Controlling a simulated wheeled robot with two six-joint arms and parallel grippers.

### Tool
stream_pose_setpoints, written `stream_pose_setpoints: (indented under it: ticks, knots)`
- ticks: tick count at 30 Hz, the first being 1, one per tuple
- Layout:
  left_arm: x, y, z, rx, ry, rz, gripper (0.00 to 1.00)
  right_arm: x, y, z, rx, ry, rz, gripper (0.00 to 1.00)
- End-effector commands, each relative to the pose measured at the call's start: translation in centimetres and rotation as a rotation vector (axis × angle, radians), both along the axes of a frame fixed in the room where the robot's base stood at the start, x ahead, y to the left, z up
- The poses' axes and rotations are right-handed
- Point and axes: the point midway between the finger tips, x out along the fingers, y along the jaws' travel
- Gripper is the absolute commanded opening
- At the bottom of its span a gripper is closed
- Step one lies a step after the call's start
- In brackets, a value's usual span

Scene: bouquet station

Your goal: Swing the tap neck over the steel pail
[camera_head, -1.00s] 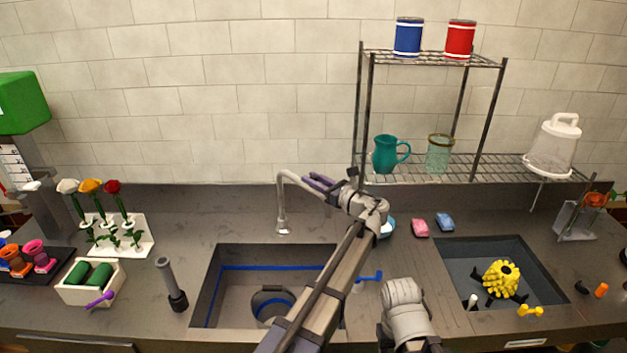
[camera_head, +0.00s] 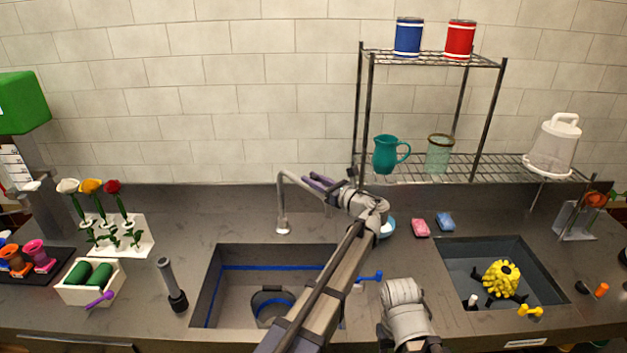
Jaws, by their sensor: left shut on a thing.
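The grey tap neck (camera_head: 297,181) arches up behind the left sink, and its spout end (camera_head: 283,226) hangs down near the sink's back edge. The steel pail (camera_head: 257,304) stands in the left sink, below and nearer than the spout, partly hidden by my left arm. From this angle I cannot tell how the spout lines up above the pail. My left gripper (camera_head: 318,184), with purple fingers, is shut on the tap neck, to the right of the spout. The neck's base is hidden behind the gripper and wrist. My right gripper is out of view.
A wire shelf (camera_head: 480,128) with a teal jug (camera_head: 386,155) and glass jar (camera_head: 439,154) stands right of the tap. A dark upright tool (camera_head: 173,287) stands left of the left sink (camera_head: 207,287).

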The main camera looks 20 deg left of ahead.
Motion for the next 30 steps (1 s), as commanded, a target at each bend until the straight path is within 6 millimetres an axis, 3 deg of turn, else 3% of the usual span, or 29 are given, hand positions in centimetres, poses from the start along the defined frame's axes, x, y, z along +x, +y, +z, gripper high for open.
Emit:
stream_pose_setpoints:
  ticks: [11,17,30]
  knots:
    - [-2.2,1.2,0.0,0.0,0.0,-0.103,0.0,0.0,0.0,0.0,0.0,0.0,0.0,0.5]
    - [-4.4,3.2,0.0,-0.001,0.0,-0.259,0.0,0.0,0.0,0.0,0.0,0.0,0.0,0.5]
    - [-6.8,7.7,0.0,0.0,0.0,-0.246,0.0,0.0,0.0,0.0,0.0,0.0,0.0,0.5]
